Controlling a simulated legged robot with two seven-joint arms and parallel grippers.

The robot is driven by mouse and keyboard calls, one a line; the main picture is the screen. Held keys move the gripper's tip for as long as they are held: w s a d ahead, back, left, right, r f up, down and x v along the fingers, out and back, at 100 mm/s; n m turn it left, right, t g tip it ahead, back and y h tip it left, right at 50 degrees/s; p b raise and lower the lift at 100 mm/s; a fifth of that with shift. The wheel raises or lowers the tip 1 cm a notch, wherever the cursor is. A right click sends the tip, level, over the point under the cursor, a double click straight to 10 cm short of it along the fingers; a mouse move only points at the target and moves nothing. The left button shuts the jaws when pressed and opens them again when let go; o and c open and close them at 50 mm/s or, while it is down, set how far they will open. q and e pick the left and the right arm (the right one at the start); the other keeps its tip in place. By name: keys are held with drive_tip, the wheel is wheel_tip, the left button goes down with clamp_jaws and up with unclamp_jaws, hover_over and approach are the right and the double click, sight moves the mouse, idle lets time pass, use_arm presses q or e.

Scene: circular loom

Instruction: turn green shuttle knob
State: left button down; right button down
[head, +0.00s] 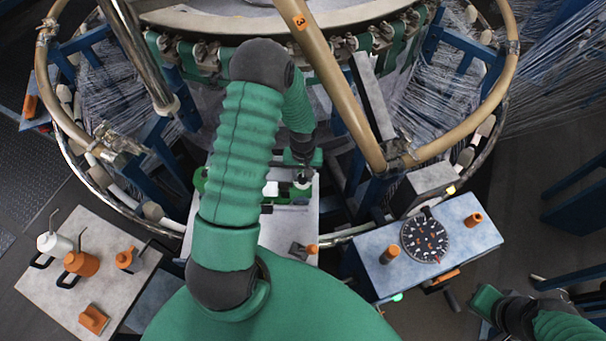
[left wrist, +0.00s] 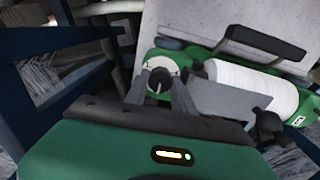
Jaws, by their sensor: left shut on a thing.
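The green shuttle lies on a pale plate in front of the loom; in the left wrist view its green body (left wrist: 205,57) carries a white thread spool (left wrist: 255,88). A round white-topped knob (left wrist: 158,66) with a dark centre stands at its left end in that view. My left gripper (left wrist: 160,88) is shut on the knob, a finger on each side. In the head view my left arm hides much of the shuttle, and my left gripper (head: 303,175) is at its right end. My right gripper (head: 484,301) is low at the right, away from the shuttle; its jaws are unclear.
A side table (head: 52,279) at the left holds white and orange oil cans and orange items. A panel (head: 473,246) at the right carries a black dial (head: 425,240) and orange knobs.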

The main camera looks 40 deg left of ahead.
use_arm(q)
drive_tip(key=n, duration=0.4)
drive_tip(key=shift+n, duration=1.7)
drive_tip(key=c, duration=1.3)
unclamp_jaws()
drive_tip(key=shift+c, duration=0.2)
wheel_tip(320, 180, up, 12)
